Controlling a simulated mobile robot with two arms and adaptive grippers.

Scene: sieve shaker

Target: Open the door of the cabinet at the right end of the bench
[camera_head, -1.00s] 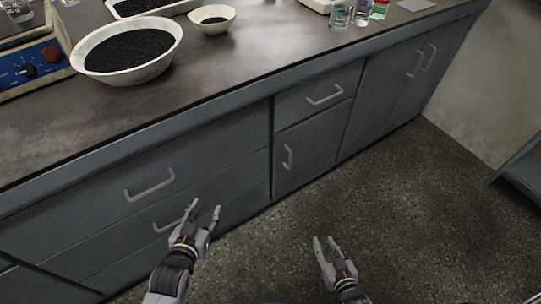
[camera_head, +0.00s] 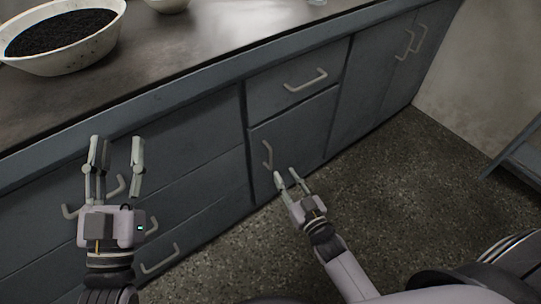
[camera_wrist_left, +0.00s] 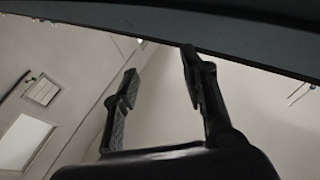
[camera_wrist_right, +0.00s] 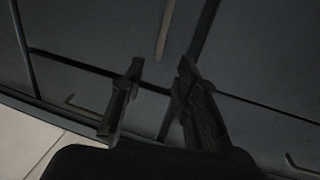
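The bench's right-end cabinet has two grey doors (camera_head: 375,75) with upright bar handles (camera_head: 409,44) side by side near its middle; both look shut. My right gripper (camera_head: 287,176) is open and empty, in front of and below the upright handle (camera_head: 267,155) of a smaller shut door left of that cabinet. In the right wrist view, its fingers (camera_wrist_right: 153,78) are apart before dark cabinet fronts, with a bar handle (camera_wrist_right: 165,28) above them. My left gripper (camera_head: 118,152) is open and empty before the left drawers. The left wrist view shows its parted fingers (camera_wrist_left: 158,70).
A white bowl of dark grains (camera_head: 70,60) stands on the bench top (camera_head: 195,50). The speckled floor (camera_head: 400,185) before the right cabinet is clear. A pale wall (camera_head: 480,85) lies beyond it.

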